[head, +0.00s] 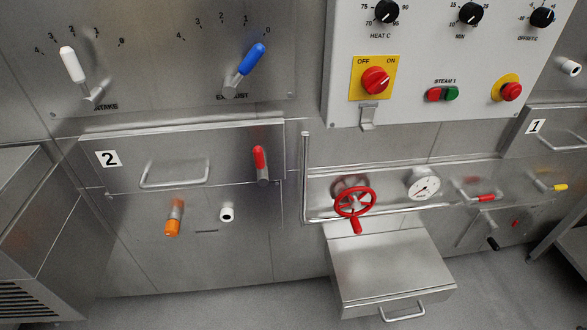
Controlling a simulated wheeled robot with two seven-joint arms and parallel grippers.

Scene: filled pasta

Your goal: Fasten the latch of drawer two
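Drawer two (135,183) is the steel front on the left of the head view, marked with a white "2" label (108,158). It has a bar handle (175,182) across its lower middle. A red-gripped lever (259,158), which looks like its latch, sits at the right end of the front. The red grip points upward from a dark metal pivot at its lower end. Whether the lever is engaged with the frame, I cannot tell. Neither of my grippers is in view.
Above are white (70,64) and blue (251,58) levers and a control box (440,55). To the right are a red handwheel (354,201), a gauge (424,186) and a protruding steel box (392,265).

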